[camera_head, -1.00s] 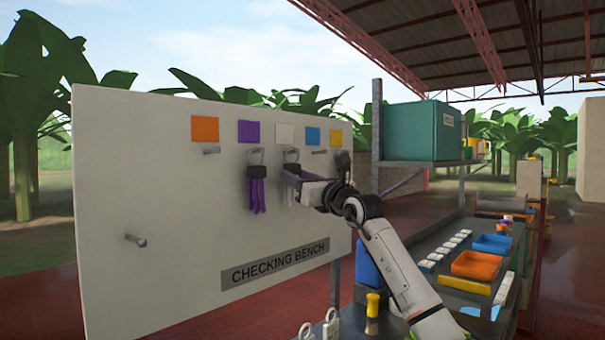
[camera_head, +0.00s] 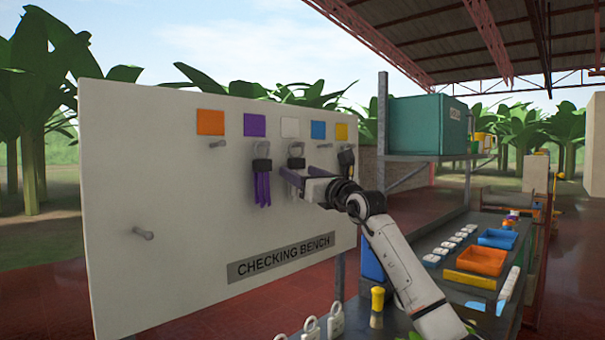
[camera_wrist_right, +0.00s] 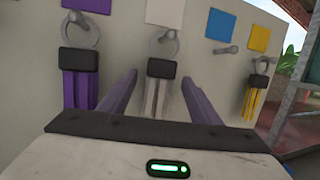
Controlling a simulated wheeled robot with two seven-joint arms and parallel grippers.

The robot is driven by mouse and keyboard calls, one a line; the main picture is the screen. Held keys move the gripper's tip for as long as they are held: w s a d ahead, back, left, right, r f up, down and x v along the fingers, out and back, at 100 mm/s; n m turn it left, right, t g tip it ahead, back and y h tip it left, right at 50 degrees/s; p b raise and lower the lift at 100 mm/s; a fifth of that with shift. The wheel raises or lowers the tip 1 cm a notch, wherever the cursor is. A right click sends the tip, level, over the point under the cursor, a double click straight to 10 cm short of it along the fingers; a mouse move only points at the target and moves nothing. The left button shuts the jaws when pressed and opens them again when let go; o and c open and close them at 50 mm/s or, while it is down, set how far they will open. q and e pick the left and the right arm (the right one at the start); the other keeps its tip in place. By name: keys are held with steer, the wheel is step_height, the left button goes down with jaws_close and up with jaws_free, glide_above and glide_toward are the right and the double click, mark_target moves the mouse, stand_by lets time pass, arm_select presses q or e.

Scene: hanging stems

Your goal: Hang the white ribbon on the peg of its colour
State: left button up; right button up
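The white ribbon (camera_wrist_right: 157,97) hangs below a black clip and a ring on the peg under the white square (camera_wrist_right: 165,12). In the head view its black clip (camera_head: 296,163) shows, with the strips partly hidden by my gripper. My right gripper (camera_wrist_right: 160,85) has purple fingers, open, one on each side of the ribbon with gaps between. It also shows in the head view (camera_head: 300,178) in front of the board. My left gripper is out of view.
The purple ribbon (camera_wrist_right: 80,80) hangs left of my fingers and the yellow ribbon (camera_wrist_right: 253,98) to the right. The peg under the blue square (camera_wrist_right: 228,48) is bare, as is the peg under the orange square (camera_head: 217,144). A shelf with a teal box (camera_head: 428,126) stands right of the board.

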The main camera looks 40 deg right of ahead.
steer(key=shift+s+r, duration=0.1)
steer(key=shift+s+a+f+b, duration=0.1)
steer(key=shift+s+f+b, duration=0.15)
steer(key=shift+s+b, duration=0.2)
steer(key=b+v, duration=0.3)
steer(key=v, duration=0.6)
steer(key=shift+b, duration=0.35)
steer(key=shift+s, duration=0.1)
